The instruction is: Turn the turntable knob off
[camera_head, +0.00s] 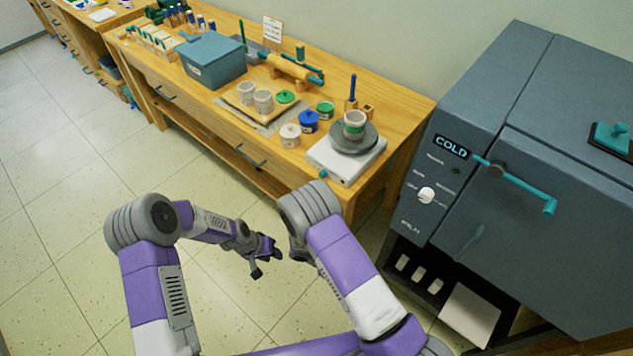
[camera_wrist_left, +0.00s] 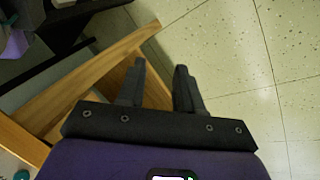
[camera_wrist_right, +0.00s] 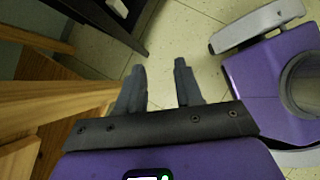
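The turntable (camera_head: 335,161) has a white base and stands at the near right end of the wooden workbench. A grey disc (camera_head: 367,140) on top carries a small pale pot with a green band (camera_head: 354,125). Its teal knob (camera_head: 322,174) sits at the base's front left corner. My left gripper (camera_head: 268,262) is low in front of the bench, apart from the knob. It shows open and empty in the left wrist view (camera_wrist_left: 160,68). My right gripper is open and empty in the right wrist view (camera_wrist_right: 159,67); in the head view my right arm mostly hides it.
A grey kiln (camera_head: 480,130) with a teal handle and white dial stands right of the bench. Paint jars (camera_head: 308,122), a tray of cups (camera_head: 246,110) and a blue-grey box (camera_head: 211,61) stand left of the turntable. The tiled floor (camera_head: 60,190) at left is clear.

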